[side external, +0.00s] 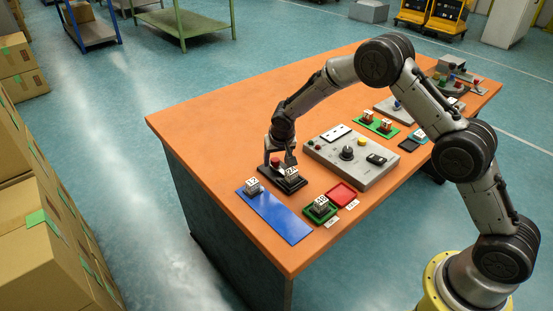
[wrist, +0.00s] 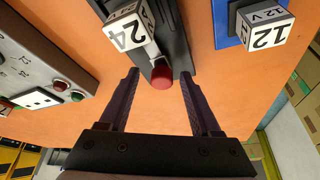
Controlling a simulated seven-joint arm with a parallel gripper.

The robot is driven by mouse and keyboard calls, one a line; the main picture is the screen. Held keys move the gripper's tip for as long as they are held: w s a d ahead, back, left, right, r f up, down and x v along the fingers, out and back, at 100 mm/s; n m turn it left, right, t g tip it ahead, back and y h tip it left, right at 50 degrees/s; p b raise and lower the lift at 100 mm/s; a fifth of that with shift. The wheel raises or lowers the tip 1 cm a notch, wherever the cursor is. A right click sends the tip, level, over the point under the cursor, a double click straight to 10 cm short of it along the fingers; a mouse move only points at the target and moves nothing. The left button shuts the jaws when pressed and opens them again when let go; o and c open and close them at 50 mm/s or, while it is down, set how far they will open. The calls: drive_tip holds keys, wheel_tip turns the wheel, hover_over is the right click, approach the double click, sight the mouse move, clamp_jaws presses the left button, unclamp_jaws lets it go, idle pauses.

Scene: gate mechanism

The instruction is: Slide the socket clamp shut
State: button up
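The socket clamp is a dark base (side external: 292,187) near the table's left end, also in the wrist view (wrist: 176,40). A white cube marked 24 (wrist: 126,30) sits on it and shows in the side view (side external: 291,172). The clamp's red knob (wrist: 162,78), on a light grey stem, points toward my gripper (wrist: 161,78). The gripper's fingers are open, one on each side of the knob, with a gap visible on both sides. In the side view my gripper (side external: 281,158) is low over the clamp, beside the red knob (side external: 275,162).
A blue plate (side external: 281,218) with a cube marked 12 (side external: 252,186) lies beside the clamp. Orange tabletop behind is bare.

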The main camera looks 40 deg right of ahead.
drive_tip(key=v, duration=1.4)
drive_tip(key=s+d+r+t, duration=0.2)
drive_tip(key=s+r, duration=0.5)
drive_tip(key=r, duration=0.3)
drive_tip(key=s+d+r+t, duration=0.1)
drive_tip(key=s+d+r, duration=0.1)
drive_tip(key=s+r, duration=0.65)
drive_tip(key=s+f+n+y, duration=0.1)
drive_tip(key=s+f+n, duration=0.1)
drive_tip(key=s, duration=0.8)
drive_tip(key=s+a+f+n+g+y, duration=0.1)
drive_tip(key=s+f+n, duration=0.2)
drive_tip(key=s, duration=0.8)
drive_tip(key=shift+a+f, duration=0.2)
drive_tip(key=shift+f, duration=0.45)
